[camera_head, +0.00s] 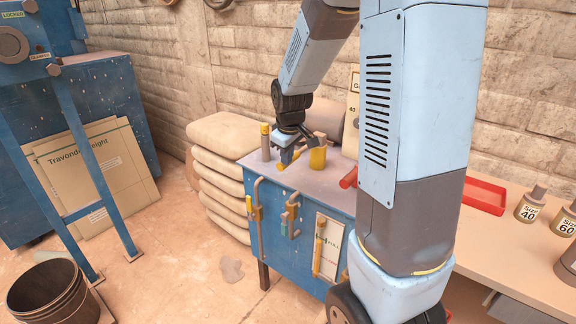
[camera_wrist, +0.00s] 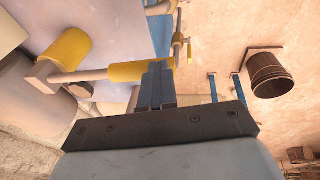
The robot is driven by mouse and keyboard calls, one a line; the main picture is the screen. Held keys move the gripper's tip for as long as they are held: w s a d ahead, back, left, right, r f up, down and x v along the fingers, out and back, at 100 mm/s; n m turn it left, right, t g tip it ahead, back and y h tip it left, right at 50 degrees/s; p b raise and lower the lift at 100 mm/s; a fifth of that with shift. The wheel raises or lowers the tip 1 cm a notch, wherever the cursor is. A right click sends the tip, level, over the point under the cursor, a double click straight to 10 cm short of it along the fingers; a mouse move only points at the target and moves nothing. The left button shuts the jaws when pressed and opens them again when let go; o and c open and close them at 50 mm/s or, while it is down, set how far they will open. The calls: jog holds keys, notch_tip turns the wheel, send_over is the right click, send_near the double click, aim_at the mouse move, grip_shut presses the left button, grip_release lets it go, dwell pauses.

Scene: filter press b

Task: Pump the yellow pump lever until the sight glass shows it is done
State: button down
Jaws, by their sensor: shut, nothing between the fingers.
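The pump lever's yellow grip (camera_head: 283,163) is on top of the blue cabinet, in front of the yellow pump body (camera_head: 317,158). In the wrist view, a pale rod joins the grip (camera_wrist: 128,71) to a block on the yellow body (camera_wrist: 70,50). My gripper (camera_head: 285,155) is low over the cabinet top beside the grip. Its fingers (camera_wrist: 158,80) are shut with nothing between them, at the grip's outer end; I cannot tell whether they touch. The sight glass (camera_head: 319,245) is an upright tube on the cabinet front beside a "FULL" plate; its fill level is too small to read.
The blue cabinet (camera_head: 277,222) has pipes and yellow-handled valves on its front. Stacked sacks (camera_head: 215,165) stand to its left. A red tray (camera_head: 484,195) and labelled jars (camera_head: 531,205) are on the right bench. A dark bucket (camera_head: 52,292) stands front left. Floor between is mostly clear.

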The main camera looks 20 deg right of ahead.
jog(key=a+v, duration=0.1)
jog(key=v, duration=0.7)
jog(key=shift+s+a, duration=0.2)
jog(key=shift+s, duration=0.1)
dwell(0.4)
